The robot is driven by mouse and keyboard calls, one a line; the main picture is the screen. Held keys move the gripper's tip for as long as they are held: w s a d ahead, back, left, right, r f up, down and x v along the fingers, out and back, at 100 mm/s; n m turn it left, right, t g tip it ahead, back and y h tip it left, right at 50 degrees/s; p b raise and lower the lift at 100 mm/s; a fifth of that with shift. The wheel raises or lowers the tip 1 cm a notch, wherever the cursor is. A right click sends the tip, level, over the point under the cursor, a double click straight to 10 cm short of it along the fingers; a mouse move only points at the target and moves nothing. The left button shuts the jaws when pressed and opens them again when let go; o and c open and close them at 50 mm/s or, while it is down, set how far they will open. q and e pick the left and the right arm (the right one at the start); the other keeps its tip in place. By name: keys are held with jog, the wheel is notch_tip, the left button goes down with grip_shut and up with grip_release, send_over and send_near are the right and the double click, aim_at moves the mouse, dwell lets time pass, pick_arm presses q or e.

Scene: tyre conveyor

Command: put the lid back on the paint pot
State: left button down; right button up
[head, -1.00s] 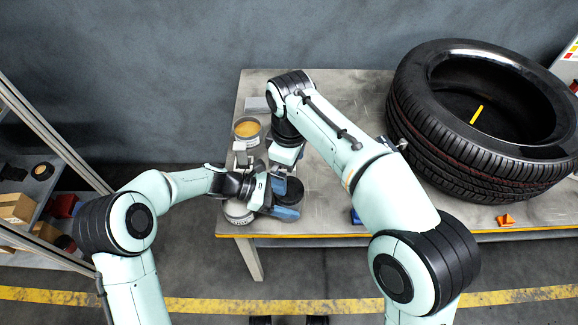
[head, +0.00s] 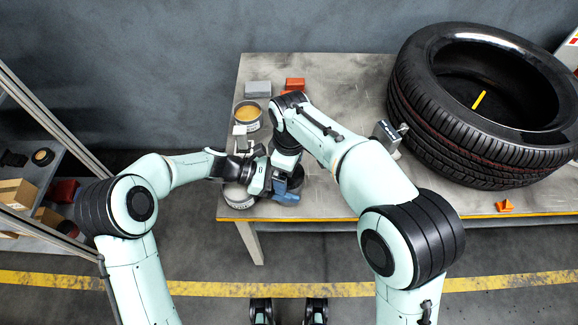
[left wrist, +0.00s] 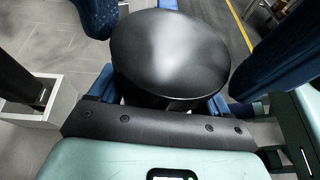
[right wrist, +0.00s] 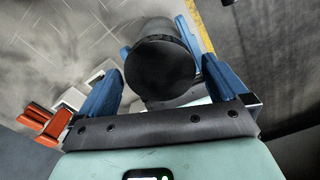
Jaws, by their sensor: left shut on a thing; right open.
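The open paint pot (head: 247,113), a tin with orange-yellow contents, stands at the table's left side. My left gripper (head: 283,189) is nearer the table's front-left corner, shut on a dark round thing. In the left wrist view its broad, smooth dark face (left wrist: 170,55) fills the space between the blue fingers; I cannot tell for sure that it is the lid. My right gripper (right wrist: 163,68) is open, its blue fingers on either side of a dark round thing (right wrist: 160,72). In the head view my right fingers are mostly hidden.
A second grey tin (head: 238,196) stands at the front-left corner. A small pale block (head: 240,131), a grey block (head: 258,88) and a red-orange block (head: 295,84) lie near the pot. A large tyre (head: 440,130) fills the table's right side.

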jog(key=c, duration=1.1)
jog(key=m, duration=0.3)
jog(key=o, duration=1.1)
jog(key=shift+r, duration=2.3)
